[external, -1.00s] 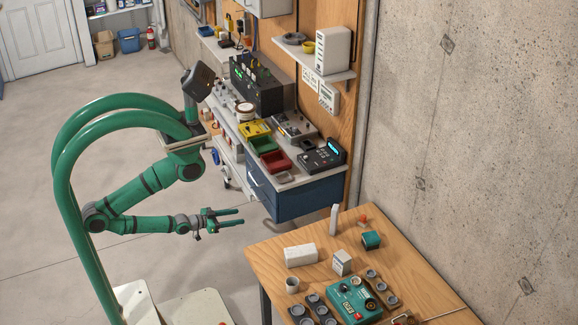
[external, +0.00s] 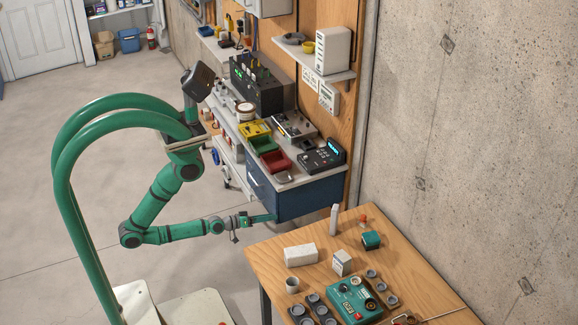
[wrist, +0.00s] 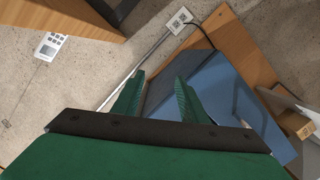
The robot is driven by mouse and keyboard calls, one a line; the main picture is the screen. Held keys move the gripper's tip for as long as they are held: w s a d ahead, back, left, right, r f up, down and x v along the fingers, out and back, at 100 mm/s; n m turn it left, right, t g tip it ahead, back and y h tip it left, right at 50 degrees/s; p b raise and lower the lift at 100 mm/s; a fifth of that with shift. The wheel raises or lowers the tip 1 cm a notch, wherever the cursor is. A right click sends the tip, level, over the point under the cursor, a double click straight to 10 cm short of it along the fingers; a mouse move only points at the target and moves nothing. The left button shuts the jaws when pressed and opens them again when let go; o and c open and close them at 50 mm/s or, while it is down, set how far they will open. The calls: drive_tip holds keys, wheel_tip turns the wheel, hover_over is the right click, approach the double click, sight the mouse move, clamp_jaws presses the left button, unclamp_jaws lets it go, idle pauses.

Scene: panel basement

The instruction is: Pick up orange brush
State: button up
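No orange brush can be made out for certain. A small orange-red item (external: 362,219) stands near the back edge of the wooden table (external: 412,262); it is too small to tell what it is. My gripper (external: 263,218) is level with the lower front of the blue cabinet, left of the wooden table. In the wrist view my gripper (wrist: 157,88) has its two green fingers apart with nothing between them. The blue cabinet (wrist: 240,115) lies beyond and to the right of the fingers there.
The blue cabinet (external: 308,198) carries a workbench with a red bin (external: 280,162) and a green bin (external: 262,145). The table holds a white box (external: 300,255), a cup (external: 292,285), a teal box (external: 371,240) and a teal device (external: 352,298). Bare floor (external: 60,240) lies left.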

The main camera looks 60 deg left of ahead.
drive_tip(key=w+d+r+n+h, duration=0.15)
drive_tip(key=w+d, duration=0.25)
drive_tip(key=w, duration=0.5)
wheel_tip(320, 180, up, 14)
drive_tip(key=n+g+h, duration=0.7)
drive_tip(key=g+h, duration=0.3)
drive_tip(key=h, duration=0.2)
hover_over(366, 220)
drive_tip(key=shift+s+d, duration=0.2)
drive_tip(key=shift+d, duration=0.1)
drive_tip(key=shift+f+n+g, duration=0.3)
drive_tip(key=shift+f+n, duration=0.05)
drive_tip(key=shift+n, duration=0.2)
drive_tip(key=a+f+n+g+y, duration=0.1)
drive_tip(key=n, duration=0.1)
drive_tip(key=a+f+n+g+y, duration=0.1)
drive_tip(key=f+n+g, duration=0.1)
drive_tip(key=shift+s+a+f+n, duration=0.15)
drive_tip(key=shift+a+f+n, duration=0.15)
drive_tip(key=shift+a+n, duration=0.1)
drive_tip(key=shift+x, duration=2.45)
drive_tip(key=shift+c, duration=0.3)
clamp_jaws()
